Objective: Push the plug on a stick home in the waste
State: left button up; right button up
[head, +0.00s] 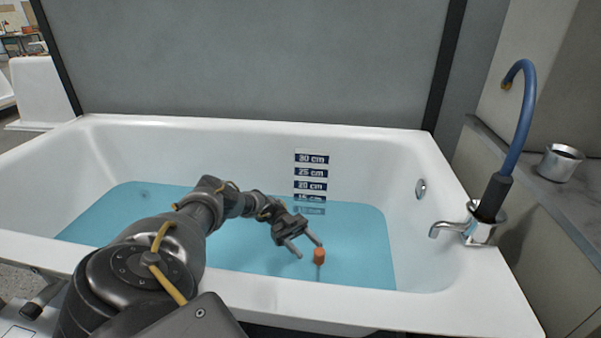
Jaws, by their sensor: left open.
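The plug on a stick shows as an orange knob (319,254) on a thin grey stick (318,272) near the front right of the water. The lower end of the stick and the waste are not clear to see. My left gripper (309,249) reaches over the water with its two fingers apart. It is open and empty, just left of and behind the orange knob; one fingertip is very close to the knob, and I cannot tell whether they touch. My right gripper is not in view.
The white bathtub (250,133) holds blue water (352,233). A depth scale (311,172) is on its back wall. A chrome tap (457,230) with a blue hose (522,115) stands at the right rim. A metal cup (559,163) stands on the ledge (535,180).

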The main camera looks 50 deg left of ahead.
pick_arm(q)
jog(key=a+b, duration=0.1)
jog(key=a, duration=0.2)
jog(key=shift+w, duration=0.15)
dwell(0.6)
